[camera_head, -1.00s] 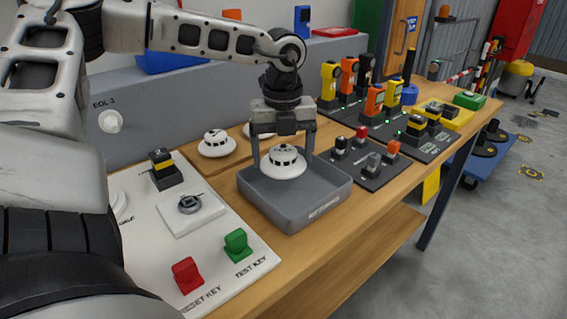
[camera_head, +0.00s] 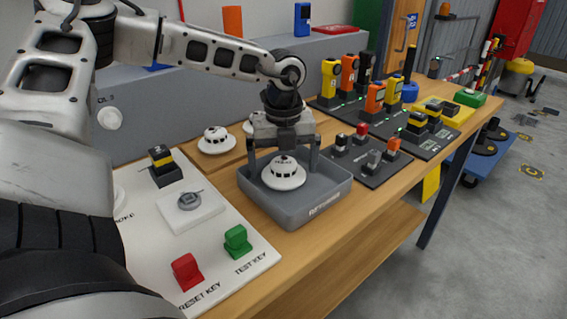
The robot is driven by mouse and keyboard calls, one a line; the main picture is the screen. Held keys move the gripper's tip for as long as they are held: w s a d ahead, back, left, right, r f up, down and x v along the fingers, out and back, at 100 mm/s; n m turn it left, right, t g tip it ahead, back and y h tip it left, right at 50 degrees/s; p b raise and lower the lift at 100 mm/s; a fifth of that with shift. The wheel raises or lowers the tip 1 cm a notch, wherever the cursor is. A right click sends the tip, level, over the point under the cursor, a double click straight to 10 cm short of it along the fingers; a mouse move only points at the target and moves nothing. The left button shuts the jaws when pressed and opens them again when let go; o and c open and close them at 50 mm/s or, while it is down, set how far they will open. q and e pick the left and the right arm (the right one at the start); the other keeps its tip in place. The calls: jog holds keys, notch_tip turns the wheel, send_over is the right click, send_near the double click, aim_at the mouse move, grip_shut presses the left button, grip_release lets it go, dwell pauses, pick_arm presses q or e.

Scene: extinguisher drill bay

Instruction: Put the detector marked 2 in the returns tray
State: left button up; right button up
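A white round detector (camera_head: 284,174) with dark slots sits inside the grey returns tray (camera_head: 318,207), whose front label is too small to read surely. The number on the detector is not legible. My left gripper (camera_head: 283,168) is over the tray, pointing down, with its fingers spread to either side of the detector. The fingers appear clear of it, and it lies lower than the gripper's palm. My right gripper is not in view.
Other white detectors (camera_head: 216,141) stand on a wooden board behind the tray. A white panel with a red key (camera_head: 187,271) and a green key (camera_head: 237,241) is at the left. A dark block with small coloured parts (camera_head: 371,168) stands close right of the tray.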

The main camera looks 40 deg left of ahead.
aim_at(284, 161)
pick_arm(q)
jog(key=shift+r, duration=0.1)
jog(key=shift+r+p, duration=0.25)
jog(key=shift+p, duration=0.2)
notch_tip(284, 161, up, 12)
jog(key=shift+f+b, duration=0.15)
jog(key=shift+b, duration=0.15)
